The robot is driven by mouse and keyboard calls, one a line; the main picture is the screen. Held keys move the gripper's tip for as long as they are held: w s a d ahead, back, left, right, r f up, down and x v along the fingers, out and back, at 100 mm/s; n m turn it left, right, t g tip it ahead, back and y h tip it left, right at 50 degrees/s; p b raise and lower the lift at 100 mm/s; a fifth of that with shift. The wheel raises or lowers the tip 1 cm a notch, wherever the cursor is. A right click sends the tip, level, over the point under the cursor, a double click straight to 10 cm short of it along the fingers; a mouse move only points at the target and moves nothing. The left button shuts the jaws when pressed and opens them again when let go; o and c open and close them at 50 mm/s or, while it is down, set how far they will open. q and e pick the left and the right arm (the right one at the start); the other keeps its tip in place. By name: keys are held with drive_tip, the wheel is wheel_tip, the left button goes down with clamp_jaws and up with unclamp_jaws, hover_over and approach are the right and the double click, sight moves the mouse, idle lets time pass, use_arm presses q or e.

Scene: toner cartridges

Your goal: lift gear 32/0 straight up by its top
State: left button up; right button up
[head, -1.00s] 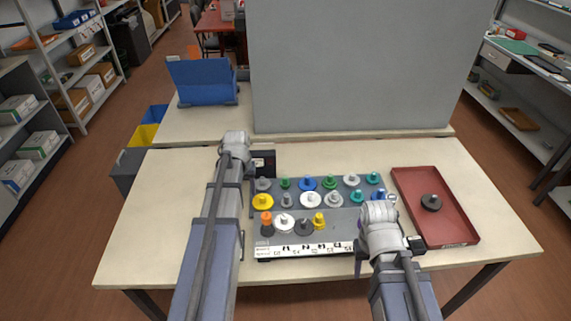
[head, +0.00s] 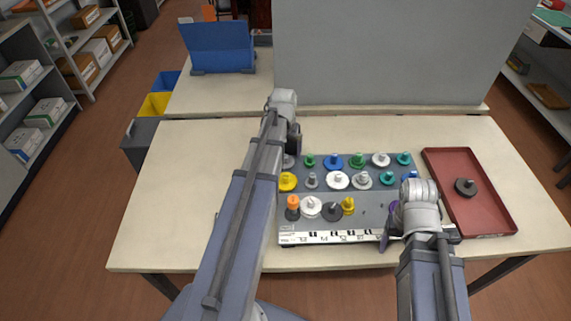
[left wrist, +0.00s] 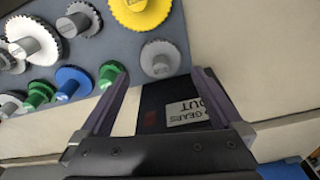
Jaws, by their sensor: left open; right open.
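Several gears with raised hubs stand in rows on a grey board (head: 375,225). I cannot read which one is 32/0. A grey gear (head: 289,161) stands at the board's back left corner, partly hidden by my left arm in the head view. In the left wrist view this grey gear (left wrist: 158,60) lies just beyond the fingertips, roughly midway between them. My left gripper (left wrist: 162,82) is open and empty, and also shows at the board's back left corner in the head view (head: 293,140). My right gripper (head: 390,228) is open over the board's front right part, its fingers partly hidden.
A yellow gear (left wrist: 140,10) and a green gear (left wrist: 110,73) stand near the grey one. A red tray (head: 490,215) on the right holds a dark gear (head: 466,186). The table's left side is clear.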

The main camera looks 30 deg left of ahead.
sight(285, 157)
use_arm(q)
drive_tip(key=shift+w+a+f+b, duration=0.1)
drive_tip(key=shift+f+b, duration=1.2)
drive_tip(key=shift+b, duration=0.05)
drive_tip(key=shift+w+f+b, duration=0.1)
drive_tip(key=shift+f+b, duration=1.2)
use_arm(e)
drive_tip(key=shift+f, duration=2.6)
use_arm(q)
drive_tip(key=shift+r, duration=0.1)
use_arm(e)
drive_tip(key=shift+r, duration=0.1)
use_arm(q)
drive_tip(key=c, duration=1.2)
